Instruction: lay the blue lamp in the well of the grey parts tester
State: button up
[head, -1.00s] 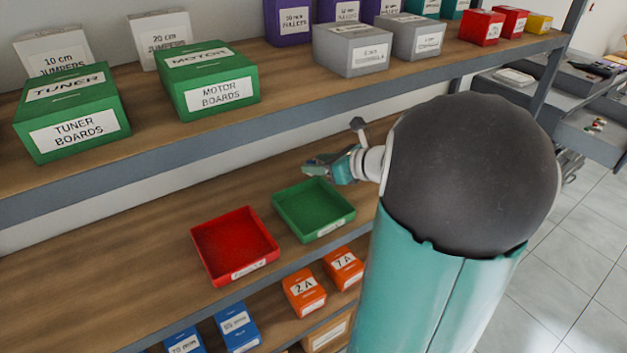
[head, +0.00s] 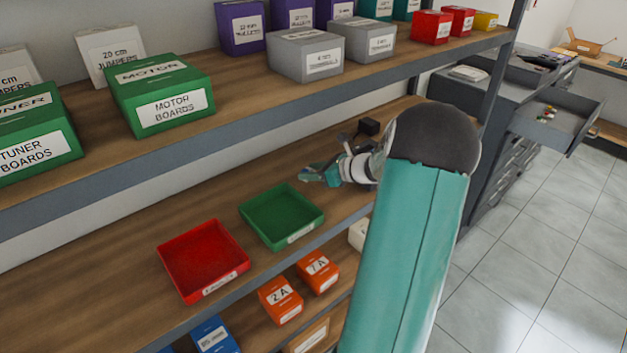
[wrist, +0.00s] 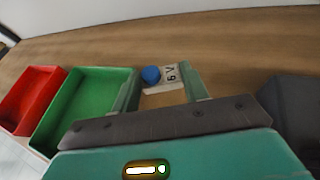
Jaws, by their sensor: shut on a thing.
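My gripper (head: 308,174) is over the middle shelf, behind the green tray, pointing left in the head view. In the wrist view its two teal fingers (wrist: 160,88) are closed on the blue lamp (wrist: 151,75), which has a blue round end and a pale part marked "6 V". The lamp cannot be made out in the head view. I cannot identify the grey parts tester or its well in either view. A dark grey shape (wrist: 290,105) fills the right edge of the wrist view; I cannot tell what it is.
The green tray (head: 281,236) and red tray (head: 203,284) look empty on the middle shelf (head: 120,300). The upper shelf carries labelled boxes, among them the motor boards box (head: 162,98) and a grey box (head: 305,56). A grey cabinet's open drawer (head: 565,130) holds small parts.

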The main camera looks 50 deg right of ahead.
aim_at(313, 188)
jog(key=shift+d+f, duration=0.15)
jog(key=shift+f, duration=0.75)
jog(key=shift+d+f, duration=0.1)
jog(key=shift+f, duration=0.8)
jog(key=o, duration=1.2)
jog(key=shift+w+f, duration=0.1)
jog(key=shift+f, duration=0.05)
jog(key=shift+c, duration=0.2)
